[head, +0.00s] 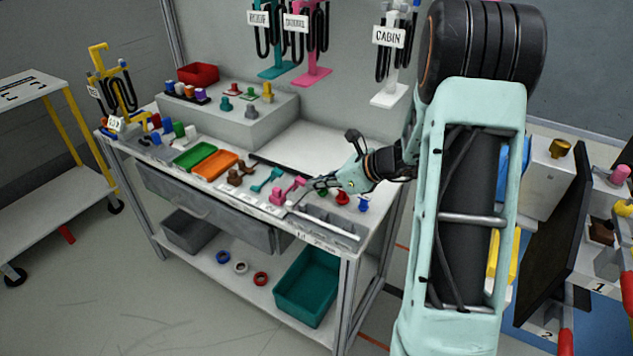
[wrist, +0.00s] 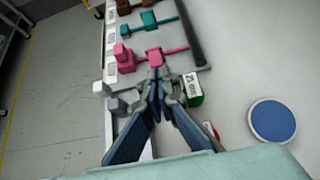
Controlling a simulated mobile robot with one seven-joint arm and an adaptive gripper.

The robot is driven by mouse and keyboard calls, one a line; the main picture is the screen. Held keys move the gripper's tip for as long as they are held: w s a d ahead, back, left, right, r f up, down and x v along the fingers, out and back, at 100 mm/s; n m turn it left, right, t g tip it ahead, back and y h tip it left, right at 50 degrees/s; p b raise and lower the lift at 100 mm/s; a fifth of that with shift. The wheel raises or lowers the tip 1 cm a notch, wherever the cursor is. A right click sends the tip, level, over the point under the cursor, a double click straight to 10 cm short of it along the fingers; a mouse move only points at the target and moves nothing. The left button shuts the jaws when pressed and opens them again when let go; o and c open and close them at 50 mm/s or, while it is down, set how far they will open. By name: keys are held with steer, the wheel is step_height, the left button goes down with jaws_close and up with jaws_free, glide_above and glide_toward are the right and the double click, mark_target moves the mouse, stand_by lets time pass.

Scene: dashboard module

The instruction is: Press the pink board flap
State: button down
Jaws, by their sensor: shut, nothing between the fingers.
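A pink piece (head: 277,194) with a block at one end and a thin bar sits in the row along the front of the workbench. In the wrist view the pink piece (wrist: 127,58) lies just beyond my fingertips, its bar running right. I cannot tell whether it is the board flap. My gripper (head: 298,194) is over the bench beside the pink piece. In the wrist view my gripper (wrist: 155,76) has its fingertips together, empty, close to the pink bar; contact cannot be told. The fingers hide part of the bench below.
A similar teal piece (wrist: 148,26) lies beyond the pink one. A green block with a white label (wrist: 192,90) and a blue disc (wrist: 272,120) are on the right. Green (head: 194,155) and orange (head: 214,165) trays stand further left.

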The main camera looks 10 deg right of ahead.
mark_target(279, 171)
steer(key=shift+w+a+r+g+h+p, duration=0.3)
steer(key=shift+r+g+h+p, duration=0.25)
steer(key=shift+p, duration=1.85)
steer(key=shift+r+p, duration=0.1)
steer(key=shift+p, duration=0.2)
steer(key=p, duration=0.2)
steer(key=r+g+h+p, duration=0.1)
steer(key=p, duration=0.1)
steer(key=shift+w+a, duration=0.25)
steer(key=shift+a, duration=0.1)
steer(key=shift+w+a+r+g+h+p, duration=0.2)
steer(key=shift+g+h+p, duration=0.15)
steer(key=shift+p, duration=0.8)
steer(key=shift+w+a+p, duration=0.2)
steer(key=shift+p, duration=0.7)
steer(key=shift+w+a+r+p, duration=0.15)
steer(key=shift+w+a+p, duration=0.15)
steer(key=shift+p, duration=0.25)
steer(key=shift+w+a+r+p, duration=0.1)
steer(key=shift+w+a+p, duration=0.3)
steer(key=shift+w+a, duration=0.65)
steer(key=shift+w+a+f, duration=0.2)
steer(key=shift+w+a, duration=0.3)
steer(key=shift+w, duration=0.05)
steer(key=shift+w+a+f, duration=0.15)
steer(key=shift+w+a, duration=0.3)
steer(key=shift+w, duration=0.05)
